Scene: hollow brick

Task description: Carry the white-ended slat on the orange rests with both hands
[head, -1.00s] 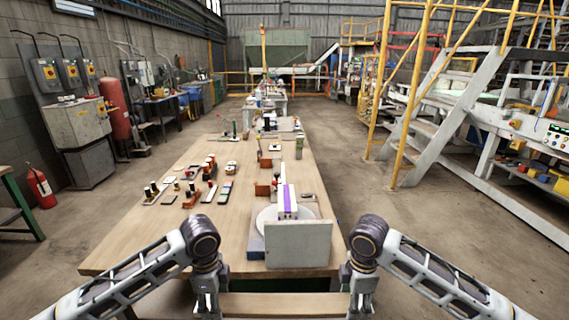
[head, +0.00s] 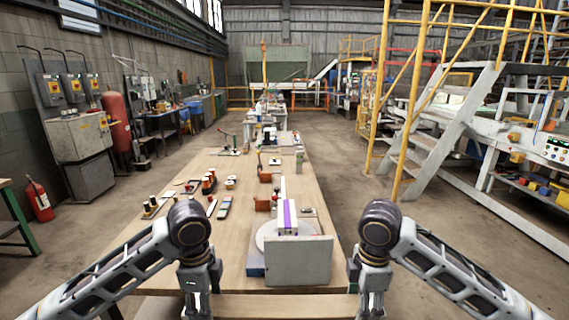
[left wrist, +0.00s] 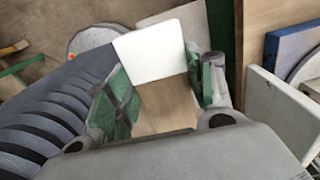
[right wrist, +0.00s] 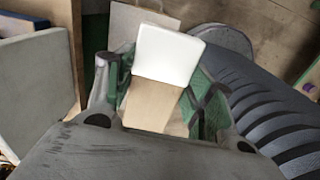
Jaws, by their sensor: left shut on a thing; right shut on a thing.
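A pale wooden slat (head: 285,306) lies crosswise at the bottom of the head view, near the table's front edge. My left gripper (head: 197,304) is shut on it toward the left and my right gripper (head: 371,304) toward the right. The left wrist view shows one white end (left wrist: 151,47) sticking out past the jaws, and the right wrist view shows the other white end (right wrist: 168,55). The slat looks about level. Two small orange blocks (head: 263,204) and (head: 265,176) stand on the table; I cannot tell whether they are the rests.
The long wooden table (head: 180,262) runs away from me. A machine with a round disc and grey plate (head: 298,262) stands at its front, just beyond the slat. Small parts (head: 208,182) lie on the left half. Yellow-railed stairs (head: 430,140) stand at the right; floor beside the table is open.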

